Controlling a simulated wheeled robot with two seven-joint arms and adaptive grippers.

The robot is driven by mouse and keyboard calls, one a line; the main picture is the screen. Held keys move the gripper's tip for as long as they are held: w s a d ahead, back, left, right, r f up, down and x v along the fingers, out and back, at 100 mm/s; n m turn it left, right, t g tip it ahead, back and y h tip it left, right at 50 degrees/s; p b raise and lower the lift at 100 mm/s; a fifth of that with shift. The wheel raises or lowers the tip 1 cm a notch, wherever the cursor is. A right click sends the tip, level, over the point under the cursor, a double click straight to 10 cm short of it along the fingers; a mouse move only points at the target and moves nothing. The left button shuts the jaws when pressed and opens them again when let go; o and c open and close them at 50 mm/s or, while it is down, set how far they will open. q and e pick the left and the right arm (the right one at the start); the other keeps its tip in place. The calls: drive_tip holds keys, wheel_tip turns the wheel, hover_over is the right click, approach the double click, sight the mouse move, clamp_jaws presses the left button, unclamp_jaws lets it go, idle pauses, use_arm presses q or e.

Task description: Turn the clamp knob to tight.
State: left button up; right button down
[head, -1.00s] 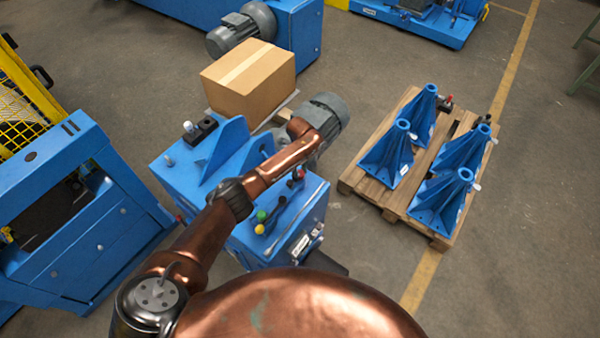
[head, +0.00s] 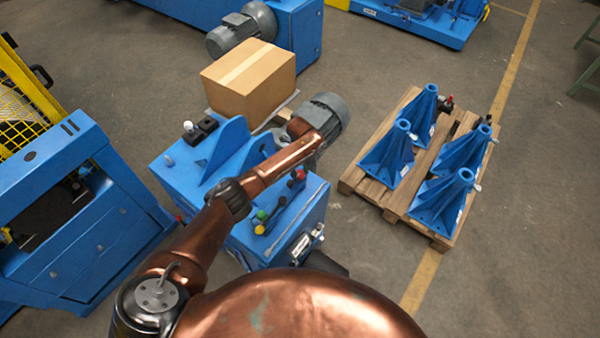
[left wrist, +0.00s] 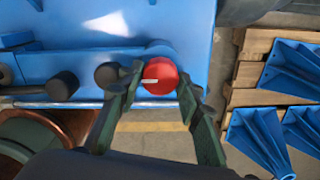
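The red round clamp knob (left wrist: 165,72), with a short white mark on its face, shows in the left wrist view at the edge of the blue machine. My left gripper (left wrist: 160,82) has a dark green finger on each side of it. The fingertips appear to press on its sides, so the gripper looks shut on the knob. In the head view a red knob (head: 299,175) shows just below my copper left forearm. The left fingers cannot be made out there. My right gripper is in no view.
A cardboard box (head: 248,85) and a grey motor (head: 325,112) stand behind. A pallet (head: 350,185) with blue brackets stands right, beyond clear floor.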

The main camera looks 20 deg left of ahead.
sight(300, 173)
use_arm(q)
drive_tip(key=shift+o, duration=0.4)
drive_tip(key=shift+r, duration=0.1)
wheel_tip(300, 173, up, 12)
idle(0.3)
idle(0.4)
